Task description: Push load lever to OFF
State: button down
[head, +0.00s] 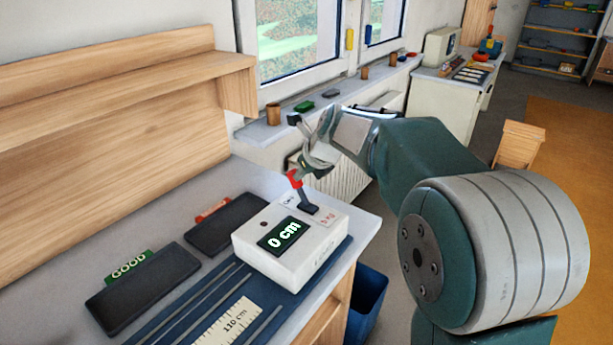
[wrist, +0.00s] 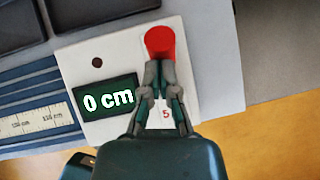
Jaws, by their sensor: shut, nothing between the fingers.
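A white box (head: 291,263) stands on the bench with a dark display (head: 283,235) reading "0 cm"; it also shows in the wrist view (wrist: 102,60). Its load lever has a red knob (head: 293,179) and a dark foot (head: 308,208). The lever leans up and left in the head view. The red knob (wrist: 159,42) shows in the wrist view just beyond my fingertips. My gripper (wrist: 161,66) is shut and empty, right beside the knob; I cannot tell whether they touch. A label with a red "5" (wrist: 165,114) lies partly between my fingers. The other small label in the head view is too small to read surely.
A ruler (head: 229,326) and rods lie on the blue mat. A blue bin (head: 367,300) stands below the bench's right edge. The windowsill behind holds small items.

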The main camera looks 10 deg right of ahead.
jog(key=shift+w+a, duration=0.15)
jog(key=shift+w, duration=0.05)
dwell(0.6)
jog(key=shift+r, duration=0.1)
